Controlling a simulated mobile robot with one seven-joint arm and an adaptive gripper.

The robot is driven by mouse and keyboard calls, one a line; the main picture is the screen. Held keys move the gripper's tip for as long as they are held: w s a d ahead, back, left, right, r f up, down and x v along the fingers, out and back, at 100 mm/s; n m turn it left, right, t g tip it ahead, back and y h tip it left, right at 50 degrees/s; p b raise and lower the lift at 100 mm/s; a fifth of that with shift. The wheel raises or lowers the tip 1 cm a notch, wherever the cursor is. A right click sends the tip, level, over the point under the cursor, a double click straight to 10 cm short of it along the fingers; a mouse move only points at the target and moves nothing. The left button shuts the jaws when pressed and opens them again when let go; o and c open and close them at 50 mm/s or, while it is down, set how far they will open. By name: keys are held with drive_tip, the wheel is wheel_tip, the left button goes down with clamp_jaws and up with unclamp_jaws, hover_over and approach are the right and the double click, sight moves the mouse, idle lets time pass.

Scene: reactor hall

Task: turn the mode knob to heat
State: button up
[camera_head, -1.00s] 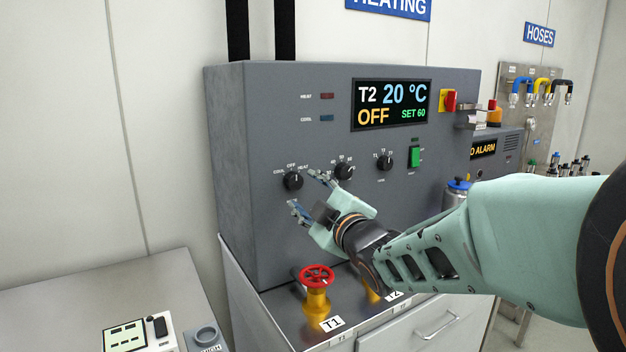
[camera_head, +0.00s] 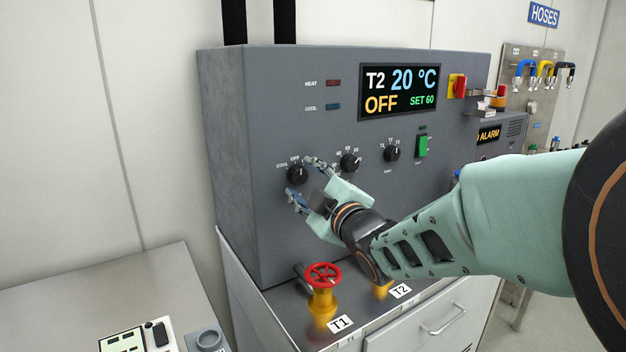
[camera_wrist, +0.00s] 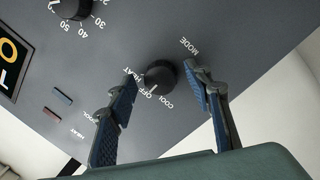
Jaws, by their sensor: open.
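The mode knob (camera_head: 297,174) is a black round knob at the left of the grey control panel, with COOL, OFF and HEAT marked around it. It also shows in the wrist view (camera_wrist: 161,76), where its white pointer line is towards the OFF mark. My gripper (camera_head: 308,182) is open in front of the panel close to the knob. In the wrist view the fingers (camera_wrist: 160,92) stand one on each side of the knob; I cannot tell whether they touch it. The display (camera_head: 398,91) reads T2, 20 °C, OFF, SET 60.
The setpoint knob (camera_head: 350,161) sits right of the mode knob, and the T1/T2 knob (camera_head: 392,150) further right. A red valve wheel (camera_head: 322,275) stands on the ledge below my gripper.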

drive_tip(key=shift+c, duration=0.2)
drive_tip(key=c, duration=1.1)
drive_tip(key=shift+m, duration=0.5)
drive_tip(key=m+p, duration=0.1)
drive_tip(key=m, duration=0.3)
drive_tip(key=shift+r+p, duration=0.2)
drive_tip(key=shift+p, duration=0.1)
drive_tip(key=m+g+p, duration=0.1)
drive_tip(key=m+p, duration=0.1)
drive_tip(key=m, duration=0.2)
drive_tip(key=shift+a+p, duration=0.1)
drive_tip(key=shift+p, duration=0.25)
drive_tip(key=shift+m, duration=0.3)
